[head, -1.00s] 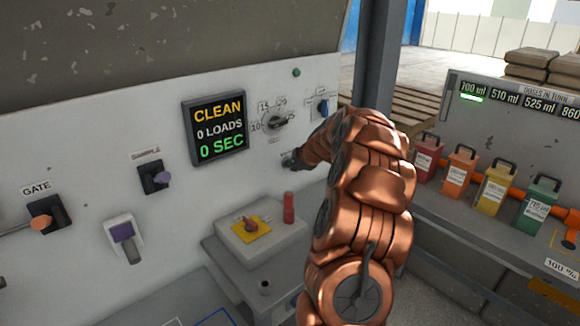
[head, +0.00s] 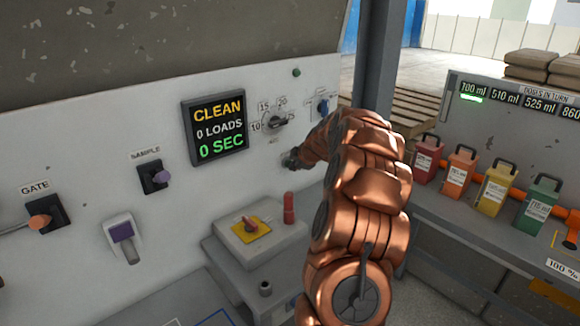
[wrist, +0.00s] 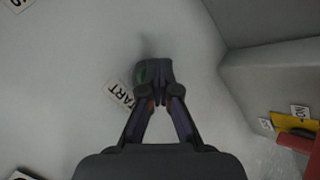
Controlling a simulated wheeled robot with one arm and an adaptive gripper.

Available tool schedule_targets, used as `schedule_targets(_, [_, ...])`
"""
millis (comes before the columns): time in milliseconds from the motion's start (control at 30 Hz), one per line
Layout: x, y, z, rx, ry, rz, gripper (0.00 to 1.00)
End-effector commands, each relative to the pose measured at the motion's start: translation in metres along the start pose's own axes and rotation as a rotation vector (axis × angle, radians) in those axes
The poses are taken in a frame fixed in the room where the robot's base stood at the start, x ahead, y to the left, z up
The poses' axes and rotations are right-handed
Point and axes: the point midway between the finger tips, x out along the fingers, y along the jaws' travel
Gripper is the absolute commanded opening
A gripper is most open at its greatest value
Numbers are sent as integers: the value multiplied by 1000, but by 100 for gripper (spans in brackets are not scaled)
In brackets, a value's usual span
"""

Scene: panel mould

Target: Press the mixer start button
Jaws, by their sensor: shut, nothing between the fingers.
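A white label ending in "ART" (wrist: 120,95) is on the panel just to the left of the fingers. My gripper (wrist: 157,75) is shut and empty, with its tips over the button; I cannot tell whether they touch it. In the head view my gripper (head: 290,160) is at the white panel (head: 90,130), below the timer dial (head: 275,121), and the button is hidden there.
A screen (head: 216,127) reads CLEAN, 0 LOADS, 0 SEC. A grey box with a red switch on a yellow plate (head: 246,229) and a red cylinder (head: 289,208) stand below my gripper. Coloured canisters (head: 496,187) stand to the right.

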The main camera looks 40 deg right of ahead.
Motion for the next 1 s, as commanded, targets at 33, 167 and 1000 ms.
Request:
schedule_targets(33, [1,0,0,-1,0,0,0])
schedule_targets(167, [2,1,-1,-1,0,0,0])
schedule_targets(1000, [-7,-9,7,1,0,-2,0])
